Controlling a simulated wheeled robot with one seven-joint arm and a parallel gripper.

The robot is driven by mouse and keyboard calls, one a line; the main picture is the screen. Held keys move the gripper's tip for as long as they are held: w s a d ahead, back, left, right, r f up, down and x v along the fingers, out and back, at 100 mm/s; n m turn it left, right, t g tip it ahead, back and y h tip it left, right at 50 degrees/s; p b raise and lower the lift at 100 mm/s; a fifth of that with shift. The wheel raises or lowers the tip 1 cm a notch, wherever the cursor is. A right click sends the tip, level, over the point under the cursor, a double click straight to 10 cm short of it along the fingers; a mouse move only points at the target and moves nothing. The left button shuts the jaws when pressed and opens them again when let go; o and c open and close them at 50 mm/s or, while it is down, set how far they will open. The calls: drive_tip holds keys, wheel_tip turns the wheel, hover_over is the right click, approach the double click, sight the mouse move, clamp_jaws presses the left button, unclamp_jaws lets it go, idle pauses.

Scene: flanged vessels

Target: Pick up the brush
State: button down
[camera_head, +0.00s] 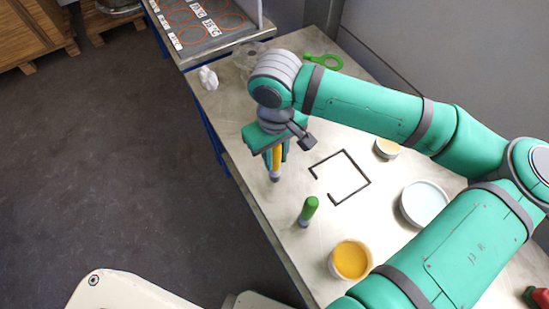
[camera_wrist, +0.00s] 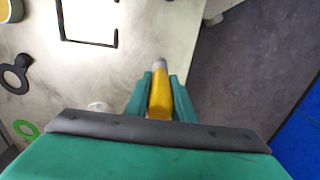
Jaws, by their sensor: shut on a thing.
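The brush (camera_head: 276,158) has a yellow handle and a grey lower end. It is upright between the fingers of my gripper (camera_head: 275,150), near the left edge of the table. In the wrist view the yellow brush (camera_wrist: 160,92) lies between the two green fingers of my gripper (camera_wrist: 160,98), which are shut on it. Its grey end points away from the gripper. I cannot tell whether that end touches the table. The upper part of the handle is hidden by the gripper.
On the metal table (camera_head: 255,215) stand a green-topped upright item (camera_head: 308,209), a bowl of yellow stuff (camera_head: 350,260), a pale round dish (camera_head: 424,203) and a small cup (camera_head: 387,148). A black square outline (camera_head: 340,176) marks bare table. A white lump (camera_head: 208,78) and green ring (camera_head: 326,61) lie behind.

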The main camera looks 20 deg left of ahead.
drive_tip(key=s+a+r, duration=0.4)
drive_tip(key=s+r, duration=0.6)
drive_tip(key=s, duration=0.3)
drive_tip(key=shift+s+r, duration=0.15)
drive_tip(key=shift+r, duration=0.25)
drive_tip(key=shift+d, duration=0.1)
idle(1.8)
